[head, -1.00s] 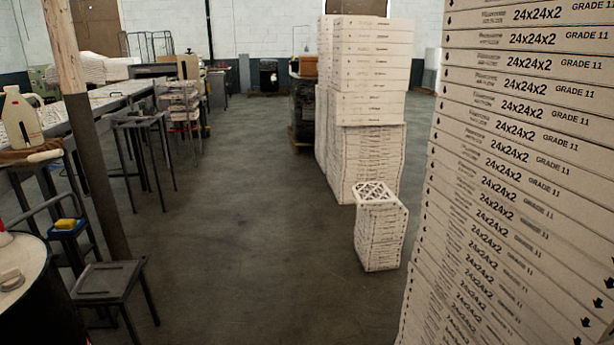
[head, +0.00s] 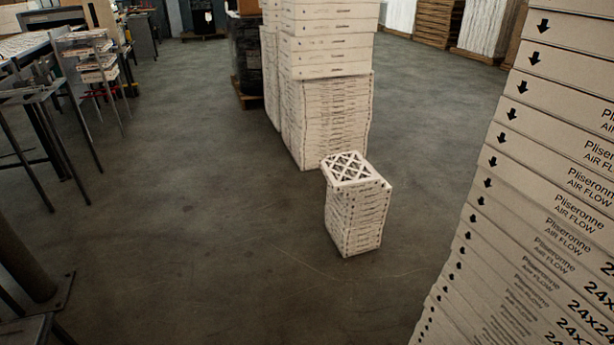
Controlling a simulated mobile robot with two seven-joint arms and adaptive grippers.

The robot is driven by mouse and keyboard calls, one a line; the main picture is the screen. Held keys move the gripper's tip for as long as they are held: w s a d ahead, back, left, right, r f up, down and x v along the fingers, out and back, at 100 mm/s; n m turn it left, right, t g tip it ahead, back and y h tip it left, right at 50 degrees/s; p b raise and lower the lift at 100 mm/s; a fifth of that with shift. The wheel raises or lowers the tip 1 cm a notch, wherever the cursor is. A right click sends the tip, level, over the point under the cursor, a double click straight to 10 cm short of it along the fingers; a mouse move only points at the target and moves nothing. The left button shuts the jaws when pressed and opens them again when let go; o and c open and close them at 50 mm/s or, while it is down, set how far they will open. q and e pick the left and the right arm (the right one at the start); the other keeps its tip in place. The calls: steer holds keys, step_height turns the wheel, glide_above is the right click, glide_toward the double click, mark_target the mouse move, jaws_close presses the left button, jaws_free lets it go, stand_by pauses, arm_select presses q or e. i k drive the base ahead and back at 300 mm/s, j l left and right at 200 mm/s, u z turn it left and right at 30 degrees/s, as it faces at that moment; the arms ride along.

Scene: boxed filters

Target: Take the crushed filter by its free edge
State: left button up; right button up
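A short stack of white boxed filters (head: 357,218) stands on the floor a little right of the middle. The filter on its top (head: 355,169) shows an open lattice face. A tall stack of boxed filters (head: 545,190) fills the right side, its boxes printed with arrows and "AIR FLOW". I cannot tell which filter is the crushed one; no clear crushing shows at this distance. Neither of my grippers is in the head view.
A larger stack of boxes (head: 325,110) stands behind the short stack. Metal stands (head: 40,110) and loaded racks (head: 95,58) line the left. A post base (head: 40,290) is at the lower left. The concrete floor (head: 190,220) between is clear.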

mark_target(344, 171)
steer(key=i+j+z, duration=0.4)
steer(key=i, duration=0.25)
steer(key=i+j, duration=0.25)
steer(key=i, duration=0.2)
steer(key=i+j+u, duration=0.15)
steer(key=i, duration=0.3)
steer(key=i+j, duration=0.3)
steer(key=i+u, duration=0.05)
steer(key=i, duration=0.05)
